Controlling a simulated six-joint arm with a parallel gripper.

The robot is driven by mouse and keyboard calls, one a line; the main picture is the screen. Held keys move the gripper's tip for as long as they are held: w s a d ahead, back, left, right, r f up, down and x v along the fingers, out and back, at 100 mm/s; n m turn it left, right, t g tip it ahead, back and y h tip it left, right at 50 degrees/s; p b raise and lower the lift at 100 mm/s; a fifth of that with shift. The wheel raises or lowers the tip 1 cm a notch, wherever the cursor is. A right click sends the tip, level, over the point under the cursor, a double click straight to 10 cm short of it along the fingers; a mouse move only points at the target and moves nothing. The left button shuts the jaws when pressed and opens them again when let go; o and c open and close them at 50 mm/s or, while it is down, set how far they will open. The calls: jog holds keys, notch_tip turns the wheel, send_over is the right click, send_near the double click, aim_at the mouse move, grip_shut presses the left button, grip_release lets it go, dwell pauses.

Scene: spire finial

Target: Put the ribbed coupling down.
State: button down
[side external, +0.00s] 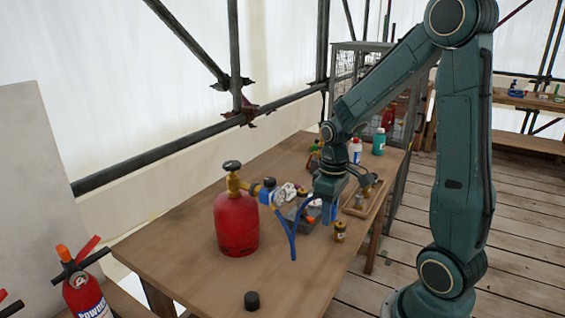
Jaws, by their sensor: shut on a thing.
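My gripper (328,216) points down over the right part of the wooden table (185,245), close above its top. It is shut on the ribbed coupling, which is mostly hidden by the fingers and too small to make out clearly. A small dark and brass-coloured cylindrical piece (340,232) shows just right of and below the fingertips. I cannot tell whether it touches the fingers.
A red gas cylinder (237,225) with a brass valve and blue hose (291,240) stands left of my gripper. A black cylindrical piece (251,300) is at the front edge. A wooden tray (376,200) and bottles (379,142) are behind. The front middle is clear.

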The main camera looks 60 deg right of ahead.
send_over(325, 263)
notch_tip(325, 263, down, 10)
jog(key=shift+r, duration=0.1)
dwell(0.3)
jog(key=shift+f, duration=0.2)
jog(key=shift+f, duration=1.75)
jog(key=c, duration=1.1)
grip_release()
jog(key=shift+f, duration=0.1)
notch_tip(325, 263, up, 12)
jog(key=shift+f, duration=0.2)
jog(key=shift+r, duration=0.3)
